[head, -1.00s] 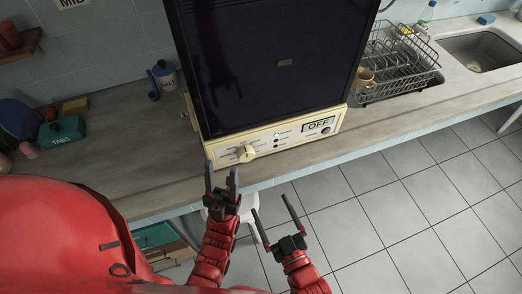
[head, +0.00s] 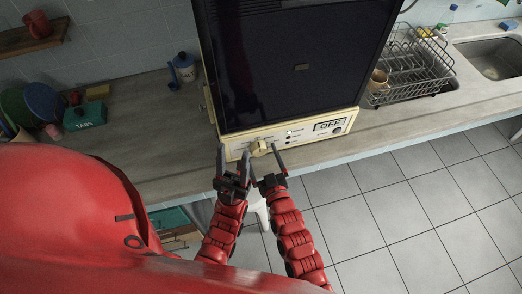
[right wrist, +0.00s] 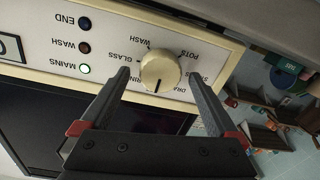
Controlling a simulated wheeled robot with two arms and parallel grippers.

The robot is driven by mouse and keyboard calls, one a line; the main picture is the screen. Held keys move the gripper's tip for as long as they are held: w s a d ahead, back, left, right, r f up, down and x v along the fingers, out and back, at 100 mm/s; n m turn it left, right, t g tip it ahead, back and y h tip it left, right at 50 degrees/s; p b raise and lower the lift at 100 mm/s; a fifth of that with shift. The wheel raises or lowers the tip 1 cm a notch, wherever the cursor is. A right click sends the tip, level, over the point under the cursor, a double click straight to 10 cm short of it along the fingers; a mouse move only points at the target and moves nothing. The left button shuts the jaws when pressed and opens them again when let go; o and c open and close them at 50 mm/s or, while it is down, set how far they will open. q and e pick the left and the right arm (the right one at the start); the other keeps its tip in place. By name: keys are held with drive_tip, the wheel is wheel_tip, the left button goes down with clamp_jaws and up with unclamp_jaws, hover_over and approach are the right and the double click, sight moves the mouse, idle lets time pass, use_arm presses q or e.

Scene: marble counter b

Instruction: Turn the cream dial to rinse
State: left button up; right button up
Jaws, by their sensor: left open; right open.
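The cream dial (head: 260,147) is on the front panel of the cream machine (head: 300,134). In the right wrist view the dial (right wrist: 160,72) appears upside down, its dark pointer mark toward the bottom of the picture. Around it I read POTS, WASH and GLASS; the lower labels, including RIN and DRA, are partly hidden. My right gripper (right wrist: 157,72) is open, one finger on each side of the dial, with gaps visible. It also shows in the head view (head: 260,144). My left gripper (head: 233,152) is open and empty, just left of it.
The panel display (head: 329,125) reads OFF. A dish rack (head: 410,65) and sink (head: 495,58) are at the right. A green TABS box (head: 84,118) and a blue-lidded canister (head: 185,67) stand at the left. My two grippers are close together.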

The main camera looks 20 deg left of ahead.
drive_tip(key=shift+w+a+r, duration=0.1)
drive_tip(key=shift+w+a, duration=0.2)
drive_tip(key=shift+w, duration=0.05)
drive_tip(key=c, duration=1.4)
drive_tip(key=shift+o, duration=0.2)
drive_tip(key=shift+f+b, duration=0.2)
drive_tip(key=shift+b, duration=0.25)
drive_tip(key=m+b, duration=0.3)
drive_tip(key=b, duration=0.1)
drive_tip(key=m+b, duration=0.3)
drive_tip(key=b, duration=0.1)
drive_tip(key=shift+d+f+b, duration=0.15)
drive_tip(key=shift+f+b, duration=0.05)
drive_tip(key=shift+b, duration=0.1)
drive_tip(key=shift+m+b, duration=0.65)
drive_tip(key=shift+m, duration=0.05)
drive_tip(key=shift+r+m+b, duration=0.2)
drive_tip(key=shift+m+b, duration=0.4)
drive_tip(key=shift+m, duration=0.2)
